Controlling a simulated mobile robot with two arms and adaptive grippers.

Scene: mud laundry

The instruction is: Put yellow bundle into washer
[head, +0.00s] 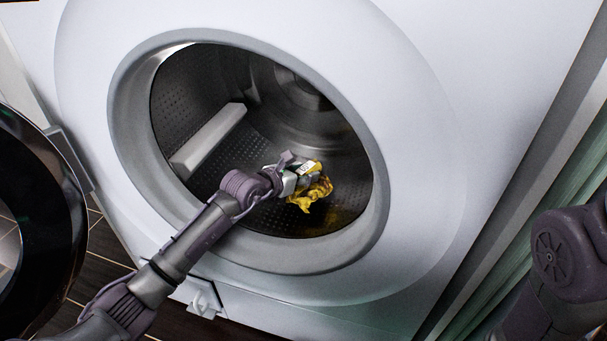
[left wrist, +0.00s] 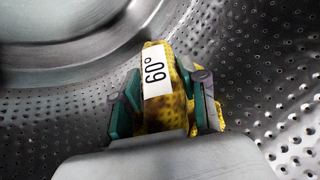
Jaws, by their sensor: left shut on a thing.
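The yellow bundle (head: 311,192) is crumpled cloth with a white label. In the left wrist view the bundle (left wrist: 172,112) sits between the two fingers and its label reads "60°". My left gripper (head: 300,175) is shut on the bundle and holds it inside the drum of the washer (head: 430,150), past the round opening, near the lower right of the drum. In the left wrist view the left gripper's fingers (left wrist: 165,105) press on both sides of the bundle. The right gripper is out of view.
The washer door (head: 75,215) stands open at the left. The opening's grey rim (head: 375,235) surrounds my left arm. A pale paddle (head: 208,140) sticks out from the drum wall at the left. The perforated drum (left wrist: 270,75) looks otherwise empty.

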